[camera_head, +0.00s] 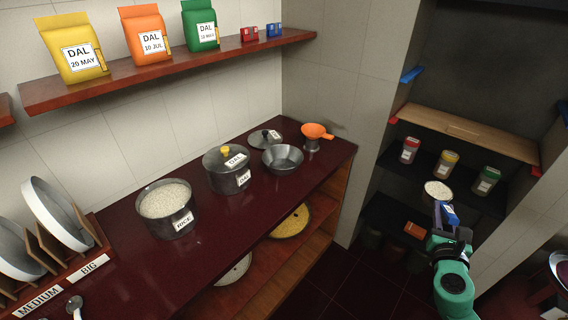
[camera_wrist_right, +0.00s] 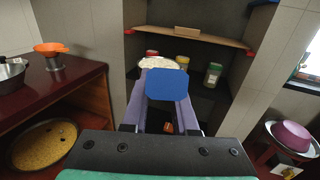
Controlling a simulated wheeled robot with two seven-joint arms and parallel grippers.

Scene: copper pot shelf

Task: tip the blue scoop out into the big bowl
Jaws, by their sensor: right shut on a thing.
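My right gripper (camera_head: 447,222) is shut on the handle of the blue scoop (camera_head: 451,212), out in front of the dark shelf niche at the right. The scoop is heaped with white grains (camera_head: 438,189) and looks roughly level. In the right wrist view the scoop's blue handle end (camera_wrist_right: 167,84) stands between the fingers, with the white grains (camera_wrist_right: 158,62) beyond it. An empty metal bowl (camera_head: 283,158) sits on the counter, well left of the scoop; I cannot tell for certain whether it is the big bowl. My left gripper is not in view.
The dark red counter (camera_head: 215,240) holds a pot labelled RICE (camera_head: 168,207), a lidded pot (camera_head: 227,170), a loose lid (camera_head: 264,139) and an orange funnel (camera_head: 316,131). Jars (camera_head: 447,162) stand in the niche. A wall corner separates counter and niche.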

